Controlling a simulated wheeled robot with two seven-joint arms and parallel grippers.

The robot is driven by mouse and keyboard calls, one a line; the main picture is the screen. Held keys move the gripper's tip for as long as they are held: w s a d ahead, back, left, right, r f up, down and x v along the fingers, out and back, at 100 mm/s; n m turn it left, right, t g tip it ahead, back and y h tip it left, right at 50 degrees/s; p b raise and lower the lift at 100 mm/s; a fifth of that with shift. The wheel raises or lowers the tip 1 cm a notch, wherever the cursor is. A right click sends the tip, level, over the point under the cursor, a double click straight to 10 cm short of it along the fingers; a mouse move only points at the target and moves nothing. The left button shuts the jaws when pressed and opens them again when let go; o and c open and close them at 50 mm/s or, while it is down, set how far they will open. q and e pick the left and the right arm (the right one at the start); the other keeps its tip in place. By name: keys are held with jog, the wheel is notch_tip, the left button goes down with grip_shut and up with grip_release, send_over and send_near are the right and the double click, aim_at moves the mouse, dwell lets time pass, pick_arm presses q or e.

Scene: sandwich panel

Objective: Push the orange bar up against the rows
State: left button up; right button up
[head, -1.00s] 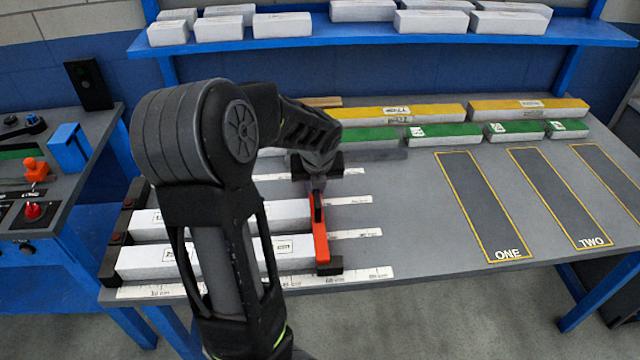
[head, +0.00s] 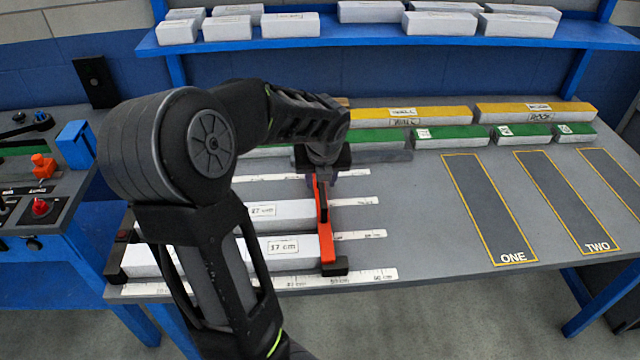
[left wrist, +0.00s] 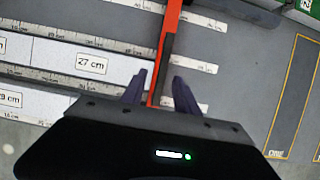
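The orange bar (head: 327,240) lies across the right ends of the white rows on the table. The front row (head: 284,248) reads 17 cm in the head view, and another row (head: 262,210) lies behind it. A row marked 27 cm (left wrist: 92,64) shows in the left wrist view. Its right end is close beside the bar, and I cannot tell if they touch. My left gripper (head: 318,181) is low over the bar's far part. In the left wrist view its fingers (left wrist: 160,78) are apart, one on each side of the bar. My right gripper is out of view.
Measuring strips (head: 365,275) run beside the rows and past the bar. Green blocks (head: 450,135) and yellow blocks (head: 535,112) line the table's back. Outlined areas ONE (head: 488,208) and TWO (head: 562,200) are empty. A blue shelf (head: 385,38) with white blocks hangs above.

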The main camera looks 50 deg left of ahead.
pick_arm(q)
jog(key=shift+v, duration=1.8)
jog(key=shift+f, duration=0.1)
